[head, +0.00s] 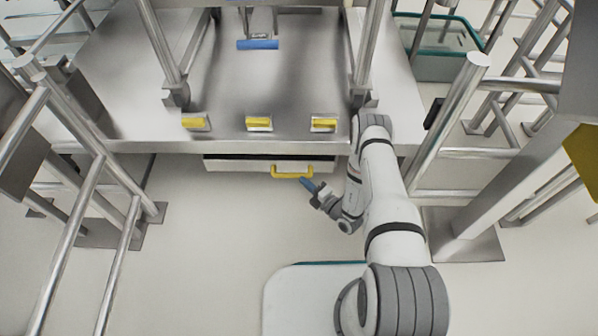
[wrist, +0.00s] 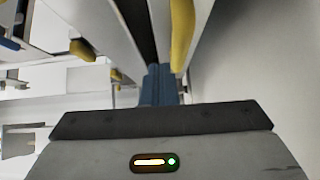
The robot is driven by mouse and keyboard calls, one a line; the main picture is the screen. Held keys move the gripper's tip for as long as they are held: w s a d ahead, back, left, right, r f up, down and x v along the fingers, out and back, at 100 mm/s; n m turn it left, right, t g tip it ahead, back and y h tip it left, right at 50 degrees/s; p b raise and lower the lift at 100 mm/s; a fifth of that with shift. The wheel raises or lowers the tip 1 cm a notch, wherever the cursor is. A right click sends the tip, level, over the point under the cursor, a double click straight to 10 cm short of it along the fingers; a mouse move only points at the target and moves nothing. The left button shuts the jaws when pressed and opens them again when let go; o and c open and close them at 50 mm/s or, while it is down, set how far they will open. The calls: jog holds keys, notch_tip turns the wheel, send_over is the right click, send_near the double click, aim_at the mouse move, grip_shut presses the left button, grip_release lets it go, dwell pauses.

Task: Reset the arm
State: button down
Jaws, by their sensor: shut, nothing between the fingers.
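My gripper (head: 307,184) is at the end of my white and grey arm, low in front of the steel bench, with its blue fingers pointing up and left in the head view. The fingers are together with nothing seen between them. They are close to the yellow handle (head: 292,171) of a white drawer (head: 240,165) under the bench; whether they touch it I cannot tell. In the wrist view the blue fingers (wrist: 158,88) show shut, and the yellow handle (wrist: 181,35) is just beyond and to their right.
The steel bench (head: 140,75) carries several yellow-handled pieces along its front edge, such as one (head: 259,123) in the middle. A blue bar (head: 258,44) is farther back. Metal rails (head: 110,165) stand left, posts (head: 450,120) right. A teal-rimmed bin (head: 440,62) is at back right. Floor (head: 215,240) left of my arm is clear.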

jog(key=p+v, duration=0.1)
jog(key=v, duration=0.5)
jog(key=shift+s, duration=0.3)
jog(key=shift+d, duration=0.1)
jog(key=a+r+n+g+y+p, duration=0.25)
jog(key=r+n+g+p, duration=0.65)
jog(key=r, duration=1.3)
jog(key=a+r+n+g+y+p, duration=0.1)
jog(key=a+r+n+g+p, duration=0.4)
jog(key=r+n, duration=1.3)
jog(key=s+d+r+n+t+h+p, duration=0.1)
jog(key=s+d+r+n+h+p, duration=0.4)
jog(key=r, duration=0.9)
jog(key=s+d+r+n+t+h+p, duration=0.1)
jog(key=s+d+r+n+h+p, duration=0.4)
jog(key=r, duration=1)
jog(key=s+d+r+n+t+h+p, duration=0.1)
jog(key=s+d+r+n+h+p, duration=0.4)
jog(key=r, duration=1)
jog(key=s+n+p, duration=0.3)
jog(key=s, duration=0.1)
jog(key=shift+h+p, duration=0.35)
jog(key=shift+p, duration=0.05)
